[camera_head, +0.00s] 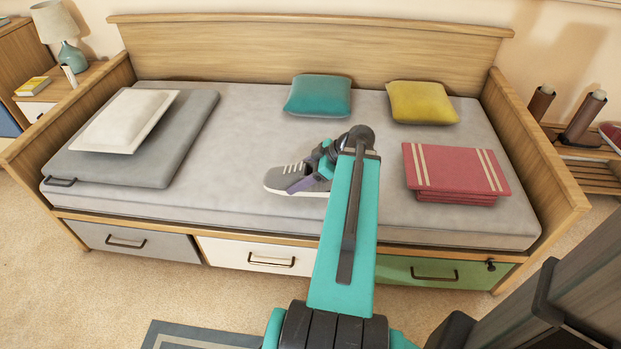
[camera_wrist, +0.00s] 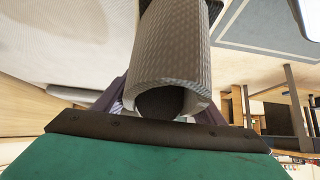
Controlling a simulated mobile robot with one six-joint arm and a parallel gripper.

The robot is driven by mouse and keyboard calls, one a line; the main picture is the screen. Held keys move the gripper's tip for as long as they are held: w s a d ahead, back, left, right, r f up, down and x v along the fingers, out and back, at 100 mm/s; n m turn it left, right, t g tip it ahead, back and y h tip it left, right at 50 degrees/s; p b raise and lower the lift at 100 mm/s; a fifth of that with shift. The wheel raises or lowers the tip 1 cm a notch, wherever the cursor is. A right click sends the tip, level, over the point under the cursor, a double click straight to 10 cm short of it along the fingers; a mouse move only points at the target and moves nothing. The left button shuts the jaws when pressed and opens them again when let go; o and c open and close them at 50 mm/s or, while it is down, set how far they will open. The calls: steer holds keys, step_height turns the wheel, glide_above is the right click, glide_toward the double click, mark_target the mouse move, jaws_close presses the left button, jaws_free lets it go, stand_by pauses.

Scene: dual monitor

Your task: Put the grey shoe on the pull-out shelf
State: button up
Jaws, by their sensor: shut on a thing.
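The grey shoe (camera_head: 280,180), with a white sole and laces, shows over the daybed's front half, toe to the left. My gripper (camera_head: 306,182) is shut on the shoe near its heel end; my arm hides part of the view behind it. In the wrist view the shoe (camera_wrist: 168,50) fills the upper middle, between the purple fingers. I cannot tell whether its sole touches the mattress. A slatted wooden rack (camera_head: 594,178) stands at the far right, beyond the bed's end; I cannot tell whether it is the pull-out shelf.
The daybed (camera_head: 250,215) holds a grey folded mat (camera_head: 180,150), white pillow (camera_head: 125,120), teal cushion (camera_head: 318,96), yellow cushion (camera_head: 422,102) and red folded stack (camera_head: 455,170). Its raised wooden end (camera_head: 535,150) stands before the rack, which bears dark boots (camera_head: 583,120) and a red shoe (camera_head: 611,134).

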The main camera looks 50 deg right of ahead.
steer(key=w+a+r+m+t+h+p, duration=0.1)
steer(key=w+a+r+m+p, duration=0.1)
steer(key=w+a+r+p, duration=0.65)
steer(key=w+a+r+m+h+p, duration=0.15)
steer(key=w+a+r, duration=0.45)
steer(key=w, duration=0.8)
steer(key=w+a+r+m+h+p, duration=0.1)
steer(key=w+a+r+p, duration=0.2)
steer(key=a+r, duration=0.6)
steer(key=w+a+r+m+h+p, duration=0.1)
steer(key=w+a+r+p, duration=0.2)
steer(key=w+a+r, duration=0.5)
steer(key=a+r, duration=0.1)
steer(key=a, duration=0.6)
steer(key=shift+w+r+p, duration=0.25)
steer(key=shift+w+p, duration=0.05)
steer(key=shift+p, duration=0.1)
steer(key=shift+s+a+m, duration=0.1)
steer(key=shift+m, duration=0.15)
